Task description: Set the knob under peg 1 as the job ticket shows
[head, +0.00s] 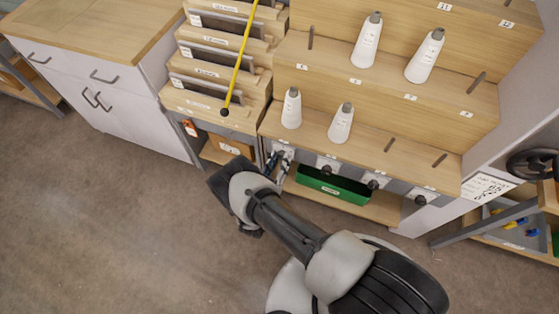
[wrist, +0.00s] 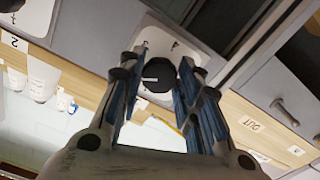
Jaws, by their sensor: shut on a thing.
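The knob under peg 1 is a round black knob (wrist: 160,76) with a pale pointer line, on a white plate (wrist: 168,45). In the wrist view it sits between my blue-padded fingers, which are shut on it. In the head view my gripper (head: 279,168) reaches the leftmost plate of the lower rack, and the knob there is mostly hidden by my fingers. A white cone (head: 291,109) stands on the peg above. A white printed card (head: 486,187), possibly the job ticket, hangs at the rack's right end. Its print is too small to read.
More knobs on white plates sit to the right, the nearest being a black knob (head: 327,169). A green bin (head: 332,186) stands on the shelf below. A yellow rod (head: 240,60) slants over the slotted rack at left. Open floor (head: 130,215) lies in front.

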